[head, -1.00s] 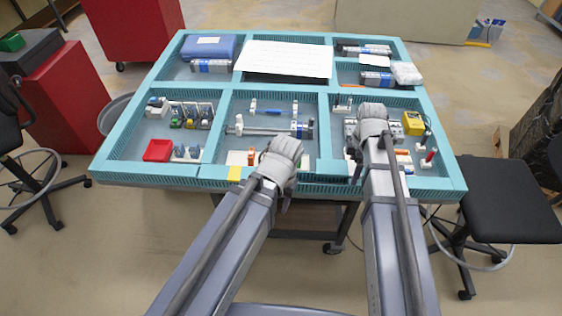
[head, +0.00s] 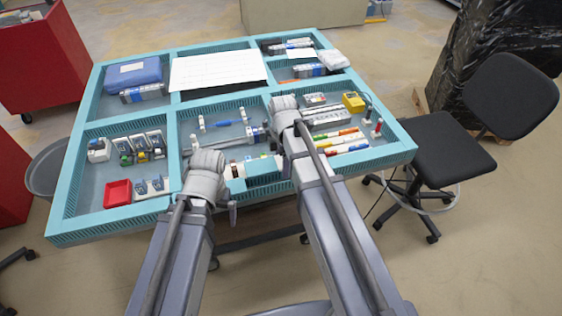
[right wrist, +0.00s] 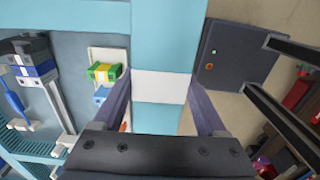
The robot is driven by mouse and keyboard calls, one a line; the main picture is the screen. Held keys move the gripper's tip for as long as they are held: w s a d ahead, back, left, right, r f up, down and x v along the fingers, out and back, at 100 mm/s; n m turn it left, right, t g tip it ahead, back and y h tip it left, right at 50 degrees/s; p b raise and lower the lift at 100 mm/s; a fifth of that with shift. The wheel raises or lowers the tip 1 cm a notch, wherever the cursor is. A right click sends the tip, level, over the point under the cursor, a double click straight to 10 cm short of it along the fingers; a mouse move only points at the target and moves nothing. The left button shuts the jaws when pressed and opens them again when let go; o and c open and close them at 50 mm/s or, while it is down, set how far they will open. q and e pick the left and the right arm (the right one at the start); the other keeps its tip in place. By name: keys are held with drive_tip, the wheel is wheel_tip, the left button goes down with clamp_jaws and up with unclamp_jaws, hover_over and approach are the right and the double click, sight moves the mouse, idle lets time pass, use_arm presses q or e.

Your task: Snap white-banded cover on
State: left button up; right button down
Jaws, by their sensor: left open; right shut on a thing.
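The white-banded cover (right wrist: 160,87) shows in the right wrist view as a white band on a long teal strip. My right gripper (right wrist: 161,100) has a finger on each side of this band and is shut on it. In the head view my right gripper (head: 284,112) is over the front middle of the tray. Its fingertips are hidden by my arm. I cannot tell whether the cover is seated or held above the rim. My left gripper (head: 207,172) is open at the front rim, left of the right one. Its fingertips are mostly hidden.
The teal tray table (head: 74,183) has several compartments. They hold a red bin (head: 118,193), a blue case (head: 133,73), a white sheet (head: 217,68) and a yellow device (head: 353,102). A black chair (head: 440,155) stands close to the right side.

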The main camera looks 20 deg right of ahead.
drive_tip(key=shift+f+b, duration=2.4)
drive_tip(key=shift+f, duration=0.15)
drive_tip(key=shift+f+b, duration=1)
unclamp_jaws()
drive_tip(key=shift+r, duration=0.15)
wheel_tip(320, 180, up, 8)
drive_tip(key=p, duration=0.7)
drive_tip(key=shift+f+p, duration=0.25)
drive_tip(key=shift+p, duration=0.15)
drive_tip(key=shift+f, duration=0.1)
drive_tip(key=shift+f, duration=0.15)
